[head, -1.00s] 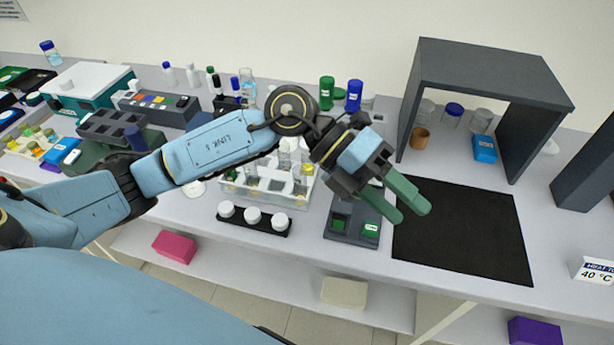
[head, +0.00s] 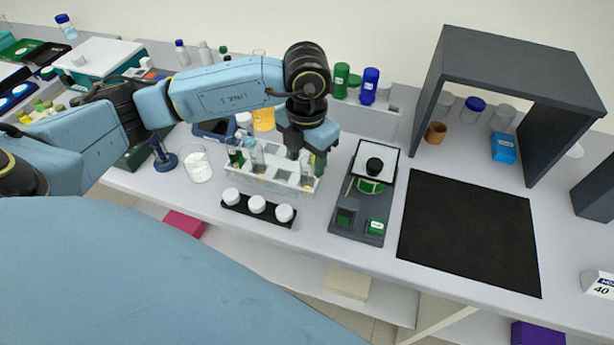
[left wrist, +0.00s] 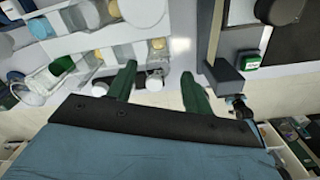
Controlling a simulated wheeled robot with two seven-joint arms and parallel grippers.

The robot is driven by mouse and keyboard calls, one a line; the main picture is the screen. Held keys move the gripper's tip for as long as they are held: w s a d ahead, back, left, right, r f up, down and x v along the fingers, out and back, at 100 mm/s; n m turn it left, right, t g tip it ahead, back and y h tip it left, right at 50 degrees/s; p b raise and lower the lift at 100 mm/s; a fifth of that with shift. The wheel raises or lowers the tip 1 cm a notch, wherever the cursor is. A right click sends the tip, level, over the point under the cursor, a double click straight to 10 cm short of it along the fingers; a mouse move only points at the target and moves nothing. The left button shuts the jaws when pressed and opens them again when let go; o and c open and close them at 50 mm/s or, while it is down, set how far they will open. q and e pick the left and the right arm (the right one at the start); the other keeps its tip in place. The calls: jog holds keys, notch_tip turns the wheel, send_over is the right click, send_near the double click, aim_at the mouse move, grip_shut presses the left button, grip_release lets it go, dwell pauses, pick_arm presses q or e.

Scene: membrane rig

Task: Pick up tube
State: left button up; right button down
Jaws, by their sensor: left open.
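A clear rack (head: 230,180) holding several tubes stands left of the balance in the head view. One tube (head: 236,158) stands toward its left end, with another tube (head: 258,158) beside it. My left gripper (head: 307,163) points down over the rack's right end, open; its fingers partly hide that end. In the left wrist view the rack (left wrist: 45,52) shows at upper left with yellowish tube tops, and the open left gripper (left wrist: 159,72) has its green fingers apart. I cannot tell whether a tube stands between them. My right gripper is not in view.
A black holder with three white-capped jars (head: 257,204) stands in front of the rack. A balance (head: 358,215) is just right of it, then a black mat (head: 470,235) and a dark grey hood (head: 515,70). A glass dish (head: 197,167) stands left.

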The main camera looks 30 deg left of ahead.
aim_at(306, 174)
pick_arm(q)
jog(key=shift+w+a+f+p, duration=0.1)
jog(key=shift+f+p, duration=0.1)
jog(key=shift+f, duration=1.3)
jog(key=shift+a+f+p, duration=0.1)
jog(key=shift+f+p, duration=0.05)
jog(key=shift+f, duration=1.3)
jog(key=c, duration=0.9)
